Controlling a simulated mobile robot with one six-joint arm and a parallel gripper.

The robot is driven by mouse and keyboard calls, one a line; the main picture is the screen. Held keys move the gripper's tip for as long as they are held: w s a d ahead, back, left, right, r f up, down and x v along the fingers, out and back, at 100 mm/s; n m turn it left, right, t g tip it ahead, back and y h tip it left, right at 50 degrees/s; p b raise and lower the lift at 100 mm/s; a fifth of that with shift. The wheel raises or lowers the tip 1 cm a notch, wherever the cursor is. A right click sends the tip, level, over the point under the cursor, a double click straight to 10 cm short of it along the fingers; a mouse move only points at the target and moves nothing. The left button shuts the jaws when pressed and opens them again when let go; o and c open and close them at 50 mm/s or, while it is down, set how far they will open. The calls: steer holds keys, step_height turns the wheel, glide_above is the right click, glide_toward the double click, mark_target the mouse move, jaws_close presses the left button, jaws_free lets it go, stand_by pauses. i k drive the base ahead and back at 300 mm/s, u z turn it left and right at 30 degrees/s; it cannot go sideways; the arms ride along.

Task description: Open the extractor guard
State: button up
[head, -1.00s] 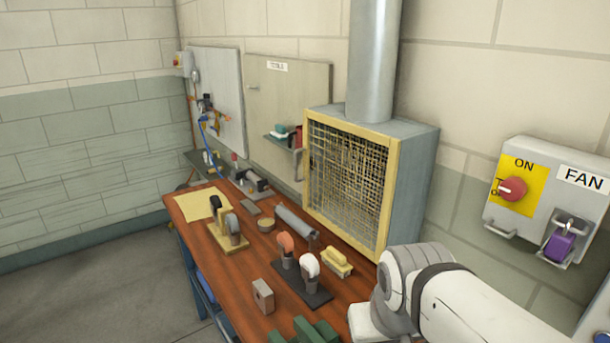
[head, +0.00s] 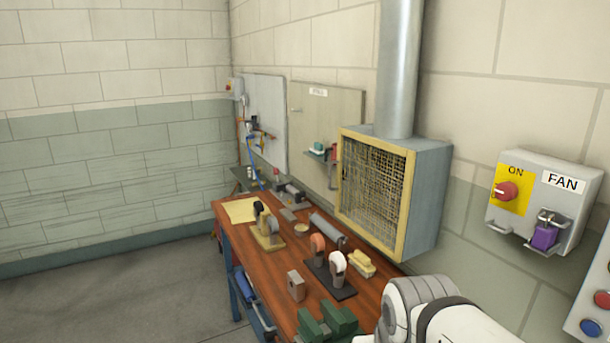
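The extractor guard (head: 374,192) is a yellow-framed wire mesh panel on the front of a grey extractor box (head: 428,190). It looks shut against the box, above the right side of the workbench. A grey duct (head: 400,70) rises from the box. My white arm shows at the bottom right, below and right of the guard. My gripper is outside the view, so its state is hidden.
The wooden workbench (head: 262,262) holds wheel stands, a brush (head: 361,264), a grey block (head: 296,286) and a green vice (head: 328,324). A fan switch box (head: 543,203) with a red knob (head: 506,191) and purple padlock (head: 544,237) hangs at right. Floor at left is clear.

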mark_target(410, 155)
steer(key=u, duration=1.95)
steer(key=i, duration=2.15)
steer(key=z, duration=2.95)
steer(key=i, duration=1)
steer(key=z, duration=0.1)
